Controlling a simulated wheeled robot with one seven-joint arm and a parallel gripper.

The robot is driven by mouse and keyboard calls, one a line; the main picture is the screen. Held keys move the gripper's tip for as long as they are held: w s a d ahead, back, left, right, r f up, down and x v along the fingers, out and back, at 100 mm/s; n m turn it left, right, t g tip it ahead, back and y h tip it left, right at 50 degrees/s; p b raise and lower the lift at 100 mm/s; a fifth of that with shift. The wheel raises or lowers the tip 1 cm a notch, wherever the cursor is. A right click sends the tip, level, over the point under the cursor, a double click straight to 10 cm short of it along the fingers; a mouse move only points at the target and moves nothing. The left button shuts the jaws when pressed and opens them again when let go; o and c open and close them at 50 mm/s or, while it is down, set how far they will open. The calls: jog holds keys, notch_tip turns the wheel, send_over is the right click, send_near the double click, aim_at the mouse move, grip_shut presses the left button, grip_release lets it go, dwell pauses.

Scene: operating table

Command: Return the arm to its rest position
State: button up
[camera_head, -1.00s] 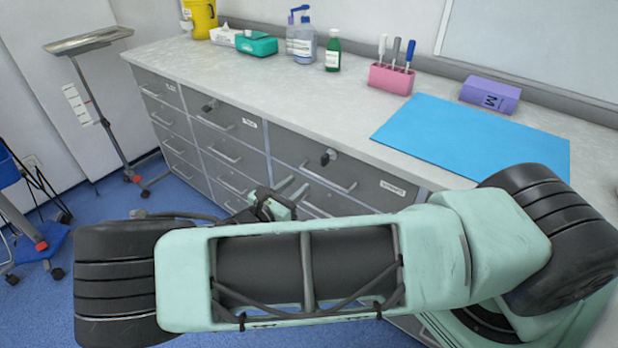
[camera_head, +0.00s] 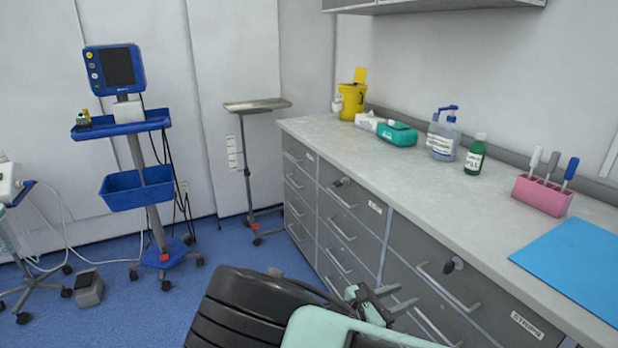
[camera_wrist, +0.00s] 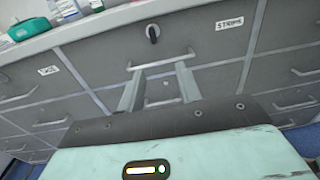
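My gripper (camera_head: 406,296) is low in the head view, in front of the grey drawer fronts, with part of my arm folded below it. In the wrist view its two fingers (camera_wrist: 160,72) stand apart with nothing between them, so it is open and empty. They point toward a drawer with a handle and a key in its lock. Most of my arm is below the head view's lower edge.
The grey drawer cabinet (camera_head: 345,228) runs along the right. Its top carries a pink holder (camera_head: 541,195), bottles and a blue mat (camera_head: 582,262). A metal tray stand (camera_head: 257,105) and a blue monitor cart (camera_head: 137,190) stand at the back; blue floor lies between.

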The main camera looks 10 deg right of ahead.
jog(key=s+a+r+m+g+y, duration=0.2)
jog(key=s+m+g+y, duration=0.2)
jog(key=s, duration=0.2)
jog(key=s+a+r+m+g+y, duration=0.1)
jog(key=s+a+m+g+y, duration=0.25)
jog(key=s, duration=0.25)
jog(key=s+a+r+m+t+y, duration=0.1)
jog(key=s+a+r+m+y, duration=0.1)
jog(key=s+r+y, duration=0.3)
jog(key=s+a+r+m+t+y, duration=0.1)
jog(key=s+a+r+m+y, duration=0.2)
jog(key=s+r, duration=0.4)
notch_tip(320, 180, up, 4)
jog(key=shift+r+m+y, duration=0.25)
jog(key=shift+m+y, duration=0.5)
jog(key=shift+y, duration=0.1)
